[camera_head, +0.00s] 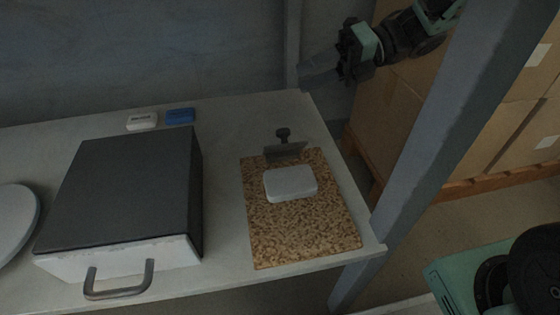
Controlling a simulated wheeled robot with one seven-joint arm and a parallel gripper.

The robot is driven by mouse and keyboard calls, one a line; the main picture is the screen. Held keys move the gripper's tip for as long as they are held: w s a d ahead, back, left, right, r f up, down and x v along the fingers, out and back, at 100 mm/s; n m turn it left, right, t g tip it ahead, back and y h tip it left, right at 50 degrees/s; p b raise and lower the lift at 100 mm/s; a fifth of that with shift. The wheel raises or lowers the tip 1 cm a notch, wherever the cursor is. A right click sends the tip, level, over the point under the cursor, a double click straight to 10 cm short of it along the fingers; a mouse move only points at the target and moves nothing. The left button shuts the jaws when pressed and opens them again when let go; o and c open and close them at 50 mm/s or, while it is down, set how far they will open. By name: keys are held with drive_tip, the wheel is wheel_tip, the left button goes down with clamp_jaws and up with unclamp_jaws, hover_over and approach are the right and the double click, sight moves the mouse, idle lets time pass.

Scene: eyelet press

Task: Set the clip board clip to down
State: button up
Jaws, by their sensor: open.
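The clip board (295,235) is a brown speckled board lying on the right part of the table. Its clip (285,152) is a dark metal piece at the board's far edge, with a small knob standing up behind it. The clip plate looks raised and tilted; I cannot tell how far it is from the board. A white rounded block (290,184) lies on the board just in front of the clip. My gripper (322,70) is at the upper right, beyond the table's far right corner, open and empty, apart from the clip.
A dark box with a white front and grey handle (125,195) stands left of the board. A white eraser (142,121) and a blue one (181,116) lie at the back. A grey post (450,130) rises at the right. A round grey thing (14,218) is at the left edge.

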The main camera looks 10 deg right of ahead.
sight(287, 129)
drive_tip(key=s+f+n+g+b, duration=0.1)
drive_tip(key=s, duration=0.1)
drive_tip(key=s+f+n+g+b, duration=0.1)
drive_tip(key=s+n, duration=0.1)
drive_tip(key=s+d+f+n+g+b, duration=0.1)
drive_tip(key=s+g, duration=0.1)
drive_tip(key=shift+n, duration=0.4)
drive_tip(key=b+x, duration=0.4)
drive_tip(key=x, duration=0.2)
drive_tip(key=shift+s+a, duration=0.1)
drive_tip(key=shift+a, duration=0.1)
drive_tip(key=shift+s+a+b, duration=0.2)
drive_tip(key=shift+a+b, duration=0.15)
drive_tip(key=shift+a, duration=0.1)
clamp_jaws()
